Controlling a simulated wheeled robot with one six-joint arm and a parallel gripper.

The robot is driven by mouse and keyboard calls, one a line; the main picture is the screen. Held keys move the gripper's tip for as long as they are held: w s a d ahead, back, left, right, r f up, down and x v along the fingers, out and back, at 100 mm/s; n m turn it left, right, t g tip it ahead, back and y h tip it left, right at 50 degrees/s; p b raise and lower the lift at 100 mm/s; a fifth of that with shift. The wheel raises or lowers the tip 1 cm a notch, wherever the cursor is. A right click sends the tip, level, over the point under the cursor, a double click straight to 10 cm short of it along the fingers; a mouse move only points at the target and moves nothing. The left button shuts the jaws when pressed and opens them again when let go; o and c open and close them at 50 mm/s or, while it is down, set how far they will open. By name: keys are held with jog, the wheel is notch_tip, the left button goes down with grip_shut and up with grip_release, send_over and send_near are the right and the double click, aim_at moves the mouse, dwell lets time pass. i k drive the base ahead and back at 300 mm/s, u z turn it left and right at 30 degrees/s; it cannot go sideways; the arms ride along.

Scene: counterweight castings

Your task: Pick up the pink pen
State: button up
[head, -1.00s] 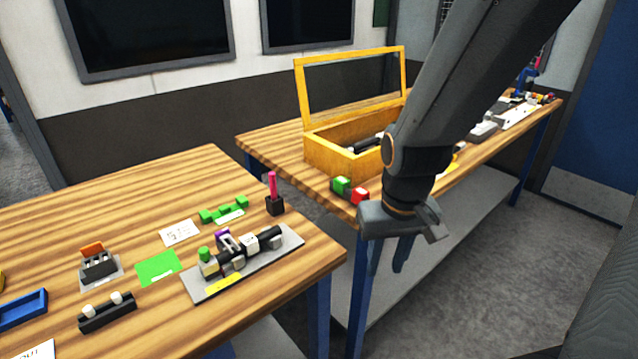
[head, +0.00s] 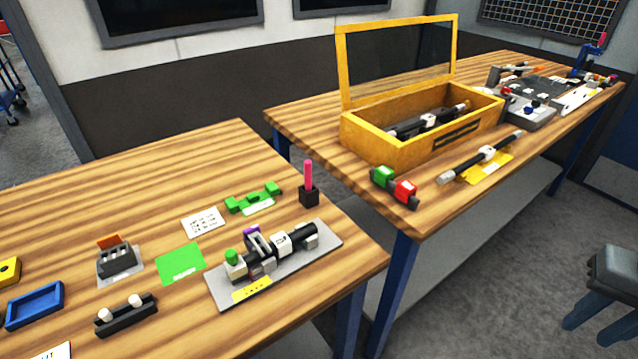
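The pink pen (head: 308,174) stands upright in a small black holder (head: 309,198) near the right edge of the left wooden table. Its lower end is hidden in the holder. My gripper (head: 588,322) is at the lower right edge of the head view, partly cut off. Its two dark blue fingers are apart, with nothing seen between them. It is far to the right of the pen, over the floor area.
A grey plate (head: 222,292) with a black assembly lies in front of the pen. A green stepped part (head: 254,198) lies to its left. The right table holds a yellow lidded box (head: 375,143) and a red-green button part (head: 394,187). A gap separates the tables.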

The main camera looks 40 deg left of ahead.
aim_at(308, 163)
jog(key=k, duration=0.6)
jog(key=u, duration=1.25)
jog(key=i, duration=0.25)
jog(key=z, duration=0.05)
